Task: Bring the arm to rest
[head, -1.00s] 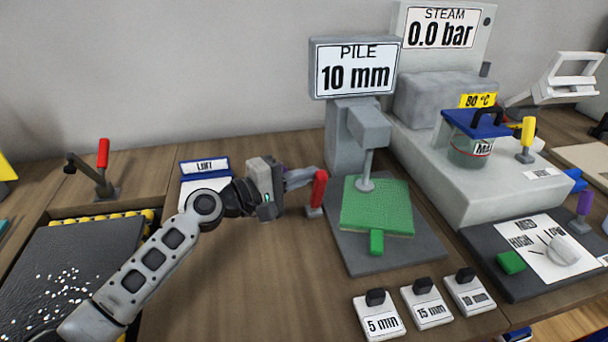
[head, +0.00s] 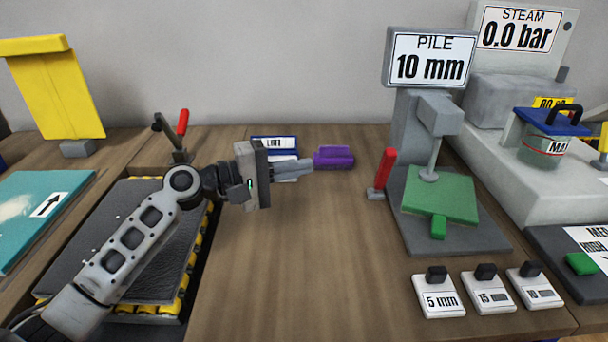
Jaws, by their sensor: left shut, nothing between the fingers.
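My left arm comes in from the lower left, and its gripper (head: 308,166) points right over the wooden bench. Its grey fingers are shut and empty. A purple block-like thing (head: 335,156) shows just beyond the fingertips; I cannot tell whether they touch. A small stand labelled LINT (head: 274,142) is partly hidden behind the gripper. My right gripper is not in view.
A dark pad (head: 100,225) with yellow rollers lies under my left forearm, near a red-handled lever (head: 182,122). A red handle (head: 387,167) and the pile gauge (head: 430,58) with a green pad stand right. The bench's front middle (head: 300,270) is clear.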

